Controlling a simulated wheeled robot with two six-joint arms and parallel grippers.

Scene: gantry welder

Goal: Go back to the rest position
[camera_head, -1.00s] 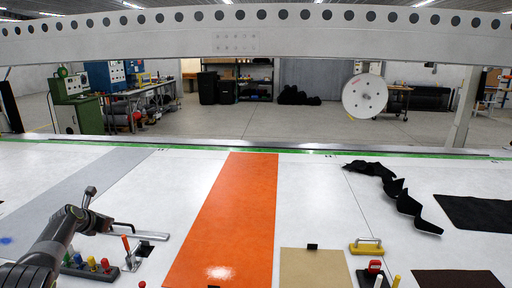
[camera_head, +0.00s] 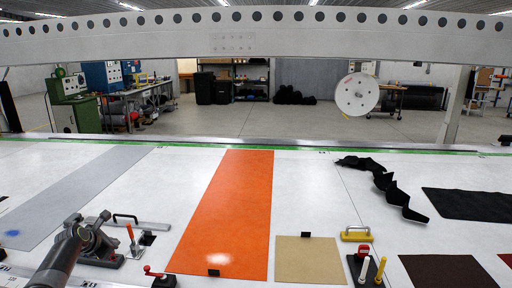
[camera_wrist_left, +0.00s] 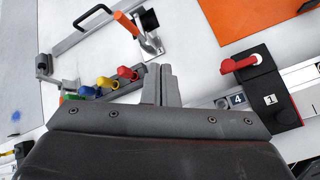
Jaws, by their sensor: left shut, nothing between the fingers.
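My left gripper (camera_head: 103,218) is over the front left of the white table (camera_head: 318,196), at the end of my dark grey arm. In the left wrist view its two fingers (camera_wrist_left: 166,84) are together with nothing between them. Beyond the fingertips is a toggle clamp with an orange handle (camera_wrist_left: 127,24), which also shows in the head view (camera_head: 131,233). Coloured knobs (camera_wrist_left: 107,83) sit in a row left of the fingers; in the head view my arm hides them. My right gripper is not in view.
A red lever (camera_wrist_left: 240,64) on a black block is right of the fingers. An orange strip (camera_head: 231,205) crosses the table. A tan sheet (camera_head: 308,260), a yellow-handled tool (camera_head: 355,235) and crumpled black cloth (camera_head: 385,182) lie further right. A perforated gantry beam (camera_head: 330,42) spans above.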

